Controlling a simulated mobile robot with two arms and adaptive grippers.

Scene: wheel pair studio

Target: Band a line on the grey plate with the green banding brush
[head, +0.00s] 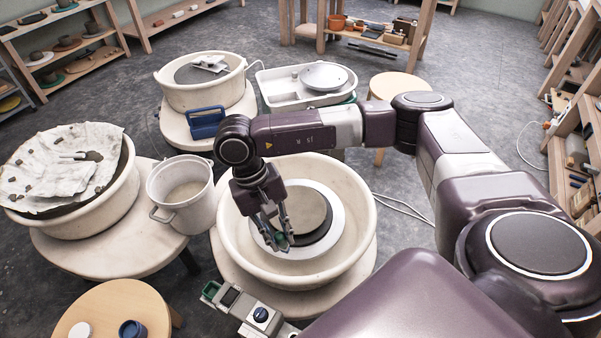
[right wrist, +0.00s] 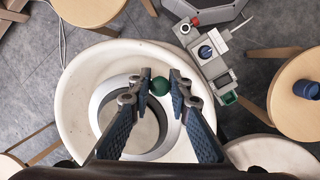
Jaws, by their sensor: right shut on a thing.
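The grey plate (head: 312,205) is a flat round disc on a dark round slab on the pale wheel head (head: 335,226), inside a cream basin (head: 364,235). My right gripper (head: 280,236) points down over the left front part of the wheel head. It is shut on the green banding brush (head: 287,241). In the right wrist view the brush's rounded green end (right wrist: 160,86) shows between the fingertips (right wrist: 152,88). The brush's bristles are hidden, and I cannot tell whether it touches the plate. My left gripper is not in view.
A white bucket (head: 180,193) stands left of the basin. A grey control box (head: 262,318) with a blue knob and green compartment stands in front. A second wheel (head: 203,95) is behind; another basin with crumpled cloth (head: 62,165) is at left. A stool (head: 118,312) stands front left.

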